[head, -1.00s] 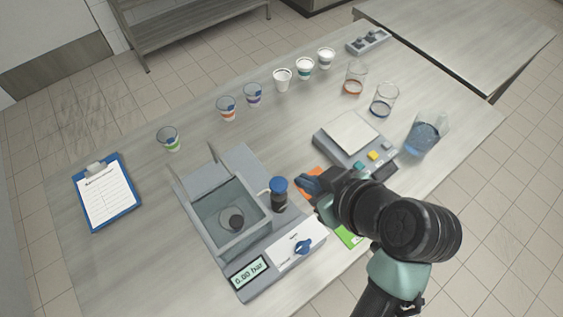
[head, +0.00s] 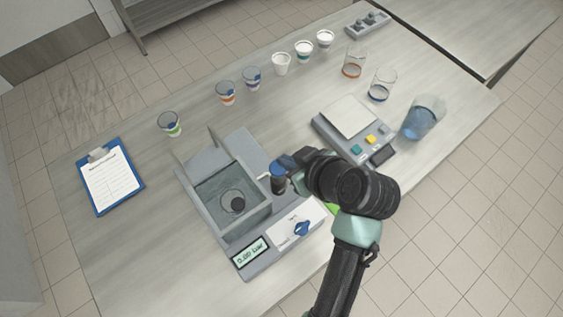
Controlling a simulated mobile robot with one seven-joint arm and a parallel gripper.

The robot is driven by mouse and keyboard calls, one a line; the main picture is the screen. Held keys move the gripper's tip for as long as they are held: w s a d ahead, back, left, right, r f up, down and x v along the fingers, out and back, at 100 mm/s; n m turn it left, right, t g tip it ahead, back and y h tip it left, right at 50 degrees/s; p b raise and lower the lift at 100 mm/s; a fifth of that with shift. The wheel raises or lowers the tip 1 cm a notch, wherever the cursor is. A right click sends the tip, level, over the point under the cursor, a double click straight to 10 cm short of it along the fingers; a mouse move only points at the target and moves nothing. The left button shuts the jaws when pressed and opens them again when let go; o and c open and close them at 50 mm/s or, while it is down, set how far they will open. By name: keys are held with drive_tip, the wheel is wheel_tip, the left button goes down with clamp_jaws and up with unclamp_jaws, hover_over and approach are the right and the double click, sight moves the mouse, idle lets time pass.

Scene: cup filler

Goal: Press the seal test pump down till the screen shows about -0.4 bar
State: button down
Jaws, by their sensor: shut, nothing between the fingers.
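The seal test pump (head: 278,184) is a dark upright cylinder with a blue cap, standing on the right side of the grey seal tester (head: 245,270). The tester's screen (head: 251,253) appears to read 0.00 bar. Beside it is a white panel with a blue knob (head: 301,229). The tester's open chamber (head: 207,212) holds a small dark round piece (head: 238,204). My gripper (head: 288,162) is shut with nothing held, at the level of the pump's cap. It overlaps the cap in this view, and I cannot tell whether they touch.
A scale (head: 330,128), two clear glasses and a blue-filled jug (head: 424,117) are at the right. A clipboard (head: 134,205) lies at the left. The front left table is clear.

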sight(282, 175)
drive_tip(key=f, duration=0.1)
drive_tip(key=w+f, duration=0.1)
drive_tip(key=f, duration=0.1)
drive_tip(key=a+f+p, duration=0.1)
drive_tip(key=f, duration=0.1)
drive_tip(key=shift+w+a, duration=0.1)
drive_tip(key=shift+w, duration=0.25)
drive_tip(key=shift+f, duration=0.55)
drive_tip(key=shift+f, duration=0.1)
wheel_tip(282, 175, down, 4)
drive_tip(key=b, duration=0.3)
drive_tip(key=shift+r, duration=0.2)
drive_tip(key=shift+s, duration=0.1)
